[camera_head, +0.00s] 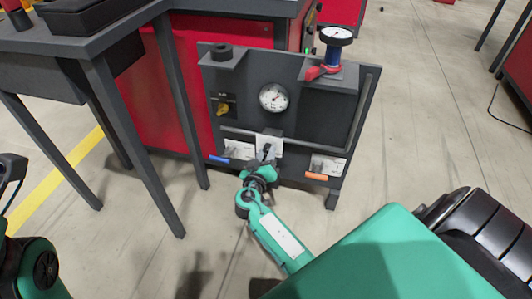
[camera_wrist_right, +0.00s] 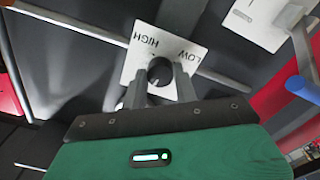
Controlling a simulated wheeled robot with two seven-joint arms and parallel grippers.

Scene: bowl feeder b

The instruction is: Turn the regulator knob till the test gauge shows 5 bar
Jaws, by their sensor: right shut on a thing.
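The regulator knob (camera_wrist_right: 160,71) is a dark round knob in front of a white plate (camera_wrist_right: 140,57) marked HIGH and LOW. My right gripper (camera_wrist_right: 160,85) is shut on the knob, one finger on each side. In the head view my right gripper (camera_head: 266,158) is at the white plate, low on the dark panel (camera_head: 305,120), and mostly hides the knob. A round white gauge (camera_head: 273,97) is set in the panel above it. A second gauge (camera_head: 336,35) stands on a blue stem on top; both readings are too small to tell. My left gripper (camera_head: 10,170) is at the left edge, its fingers unclear.
A yellow knob (camera_head: 223,108) is at the panel's left. A blue handle (camera_head: 218,158) and an orange handle (camera_head: 316,176) flank my right gripper, and a bar crosses above it. A red lever (camera_head: 318,72) sits below the top gauge. A dark table (camera_head: 100,40) stands at left.

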